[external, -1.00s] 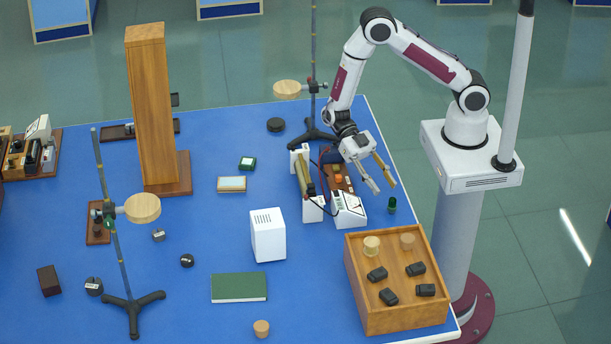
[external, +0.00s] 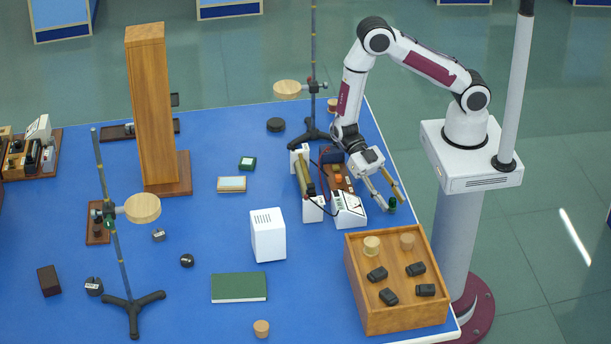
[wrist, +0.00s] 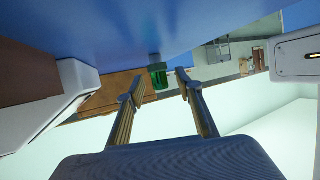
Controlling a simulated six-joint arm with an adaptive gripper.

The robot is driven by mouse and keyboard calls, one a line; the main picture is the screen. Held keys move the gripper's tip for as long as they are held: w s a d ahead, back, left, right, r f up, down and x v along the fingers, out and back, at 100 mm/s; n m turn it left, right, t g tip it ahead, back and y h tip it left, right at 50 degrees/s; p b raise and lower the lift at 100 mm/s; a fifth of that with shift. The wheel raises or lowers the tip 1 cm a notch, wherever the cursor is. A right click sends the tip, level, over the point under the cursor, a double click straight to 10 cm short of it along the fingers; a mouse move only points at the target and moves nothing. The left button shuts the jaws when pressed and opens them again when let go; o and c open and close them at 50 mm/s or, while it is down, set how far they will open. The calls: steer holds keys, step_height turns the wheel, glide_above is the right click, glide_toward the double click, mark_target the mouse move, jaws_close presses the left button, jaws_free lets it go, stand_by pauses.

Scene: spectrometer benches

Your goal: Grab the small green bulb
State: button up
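The small green bulb (external: 392,204) stands on the blue table near its right edge, above the wooden box in the external view. In the wrist view the green bulb (wrist: 158,76) appears just beyond and between the two fingertips. My gripper (external: 394,204) is open, with its fingers pointing down toward the bulb. In the wrist view my gripper (wrist: 159,91) shows a clear gap between its fingers, with nothing held. The fingertips are close to the bulb; I cannot tell whether one touches it.
A wooden box (external: 360,290) with dark blocks and corks stands just below the bulb. A white instrument with a wooden base (external: 348,211) is to the left. A ring stand (external: 312,132) stands farther back. The table's right edge is close.

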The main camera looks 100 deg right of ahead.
steer(key=c, duration=1)
steer(key=shift+r, duration=5)
